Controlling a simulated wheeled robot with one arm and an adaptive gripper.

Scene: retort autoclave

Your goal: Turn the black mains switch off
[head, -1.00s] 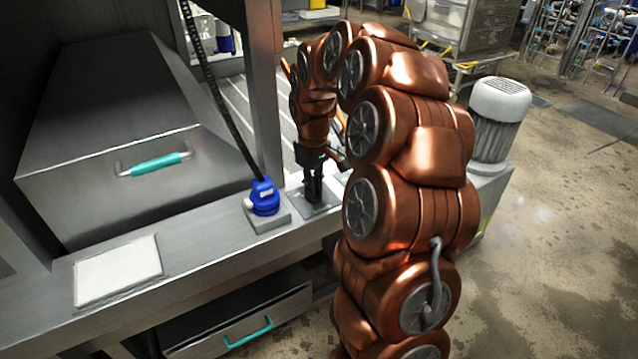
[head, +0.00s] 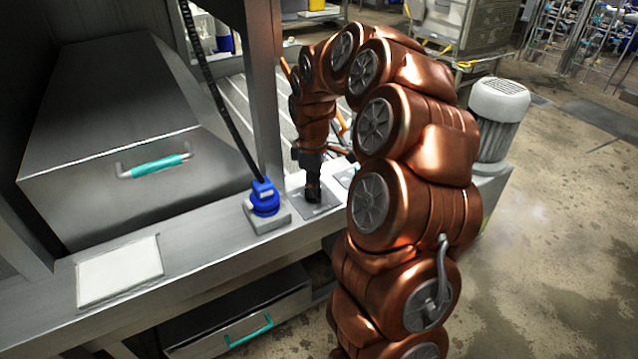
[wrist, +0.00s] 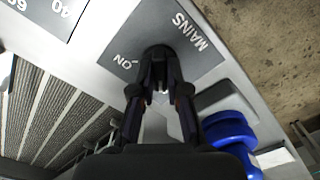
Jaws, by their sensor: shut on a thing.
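The black mains switch (wrist: 157,51) sits on a grey plate (wrist: 192,62) lettered MAINS and ON in the wrist view. My gripper (wrist: 158,74) points down at it, with both fingers closed on the switch knob. The fingers hide most of the knob, so I cannot tell which way it points. In the head view my gripper (head: 313,190) stands over the same plate (head: 325,208) on the metal ledge, right of the blue plug.
The blue plug (head: 264,199) with a black cable stands close left of my gripper. A plate with numbers (wrist: 45,14) lies beside the mains plate.

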